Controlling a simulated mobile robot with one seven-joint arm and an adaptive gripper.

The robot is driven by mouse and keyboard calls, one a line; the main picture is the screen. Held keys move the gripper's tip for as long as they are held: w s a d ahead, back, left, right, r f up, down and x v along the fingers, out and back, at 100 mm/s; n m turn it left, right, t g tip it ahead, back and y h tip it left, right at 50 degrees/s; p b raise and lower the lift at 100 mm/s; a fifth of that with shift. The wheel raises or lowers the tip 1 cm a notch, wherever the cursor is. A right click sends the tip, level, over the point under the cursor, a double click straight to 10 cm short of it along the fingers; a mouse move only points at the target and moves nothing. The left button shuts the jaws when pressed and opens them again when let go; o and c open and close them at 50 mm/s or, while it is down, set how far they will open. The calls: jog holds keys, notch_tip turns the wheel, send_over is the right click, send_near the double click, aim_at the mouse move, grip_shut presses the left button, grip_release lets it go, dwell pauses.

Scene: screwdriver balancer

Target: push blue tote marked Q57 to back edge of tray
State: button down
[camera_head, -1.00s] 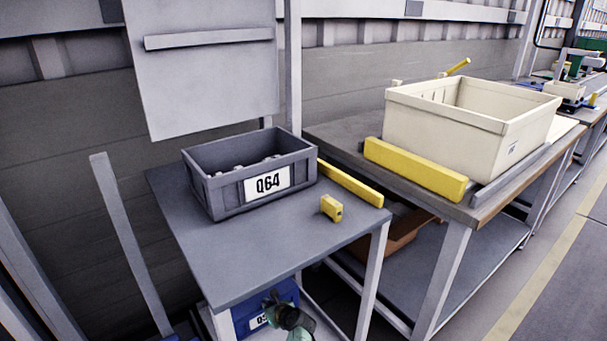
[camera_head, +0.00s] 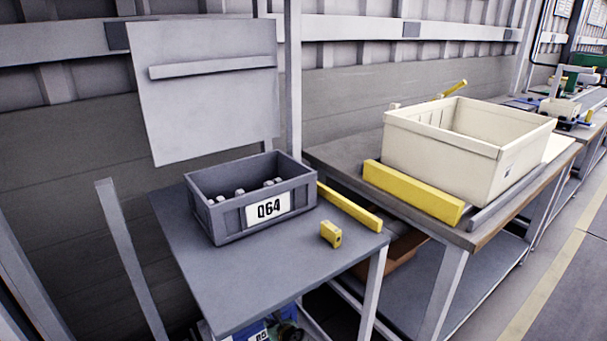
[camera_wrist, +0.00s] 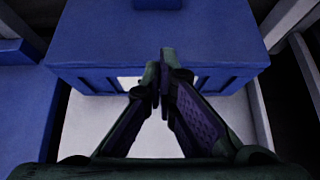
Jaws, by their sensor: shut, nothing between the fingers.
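A blue tote (camera_head: 247,331) shows at the bottom edge of the head view, under the tabletop and mostly cut off. A scrap of its white label shows there, too little to read. In the wrist view a blue tote (camera_wrist: 155,38) fills the upper middle, its near wall facing me. My gripper (camera_wrist: 162,72) is shut and empty, with its fingertips at that near wall. I cannot tell whether they touch it. A pale tray surface (camera_wrist: 85,125) lies below the tote. My gripper also shows partly at the bottom of the head view (camera_head: 288,331).
A grey tote marked Q64 (camera_head: 268,208) and a yellow block (camera_head: 330,234) sit on the tabletop (camera_head: 240,280) above. Another blue thing (camera_wrist: 20,115) stands at the left in the wrist view. Light rails or posts (camera_wrist: 262,120) run at the right. A cream crate (camera_head: 440,155) stands on the right-hand bench.

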notch_tip(320, 180, up, 13)
jog(key=p, duration=0.9)
jog(key=shift+f, duration=0.2)
